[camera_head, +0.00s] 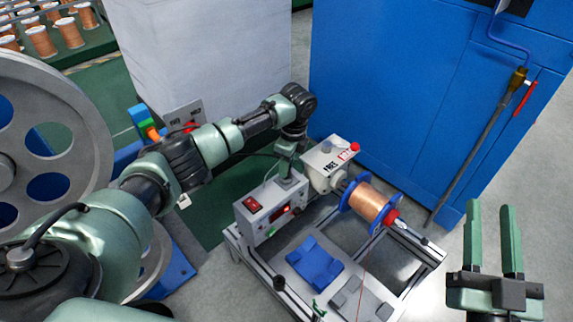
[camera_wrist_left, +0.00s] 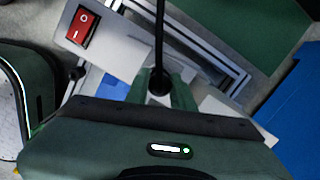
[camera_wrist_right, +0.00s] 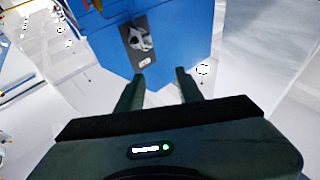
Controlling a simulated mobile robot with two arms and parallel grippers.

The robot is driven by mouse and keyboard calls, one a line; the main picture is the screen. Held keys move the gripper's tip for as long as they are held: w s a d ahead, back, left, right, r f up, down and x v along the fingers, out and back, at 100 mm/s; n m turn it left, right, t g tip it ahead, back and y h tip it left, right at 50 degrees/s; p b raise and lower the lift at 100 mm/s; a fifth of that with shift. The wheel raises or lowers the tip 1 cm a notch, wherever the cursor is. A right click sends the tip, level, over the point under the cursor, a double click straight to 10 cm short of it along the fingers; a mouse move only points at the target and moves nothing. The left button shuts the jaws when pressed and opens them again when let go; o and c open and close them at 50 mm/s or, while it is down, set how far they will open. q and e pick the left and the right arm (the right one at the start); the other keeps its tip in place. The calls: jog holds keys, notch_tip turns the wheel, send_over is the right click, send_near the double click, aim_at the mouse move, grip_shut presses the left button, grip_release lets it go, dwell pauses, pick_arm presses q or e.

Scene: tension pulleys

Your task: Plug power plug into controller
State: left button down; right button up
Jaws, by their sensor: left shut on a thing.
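The controller (camera_head: 252,228) is a white box with a red rocker switch and a red display, standing on the frame table. In the left wrist view its white face (camera_wrist_left: 108,32) with the switch is at the upper left. My left gripper (camera_wrist_left: 159,78) is shut on the dark power plug (camera_wrist_left: 158,84), whose black cable runs upward. In the head view this gripper (camera_head: 284,172) points down at the controller's rear top edge. Whether the plug touches or enters a socket is hidden. My right gripper (camera_head: 492,208) is open and empty at the right, away from the controller.
A copper wire spool (camera_head: 370,203) with blue flanges sits beside a white motor unit (camera_head: 325,165). A blue block (camera_head: 315,262) and a grey block (camera_head: 362,300) lie in front. A blue cabinet (camera_head: 420,110) stands behind; a large grey wheel (camera_head: 85,150) is at left.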

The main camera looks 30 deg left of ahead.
jog(key=shift+w+f+g, duration=0.25)
jog(key=shift+f+g, duration=0.45)
jog(key=shift+f, duration=0.55)
pick_arm(q)
jog(key=shift+p, duration=0.3)
pick_arm(e)
jog(key=shift+f, duration=0.1)
pick_arm(q)
jog(key=shift+p, duration=0.55)
pick_arm(e)
jog(key=shift+d+f+g+h, duration=0.35)
jog(key=shift+f+g, duration=0.45)
jog(key=shift+f, duration=0.55)
jog(key=shift+d+f+g+h, duration=0.1)
jog(key=shift+f+g+h, duration=0.35)
jog(key=shift+f+g, duration=0.65)
pick_arm(q)
jog(key=shift+f, duration=0.1)
pick_arm(e)
jog(key=shift+f+t, duration=0.15)
jog(key=shift+t, duration=0.25)
pick_arm(q)
jog(key=shift+f, duration=0.5)
pick_arm(e)
jog(key=shift+w+a+r+t+y, duration=0.1)
jog(key=shift+r+t+y, duration=0.05)
jog(key=shift+r, duration=0.3)
jog(key=shift+w+a+r+t+y, duration=0.1)
jog(key=shift+r+t+y, duration=0.05)
jog(key=shift+r, duration=0.25)
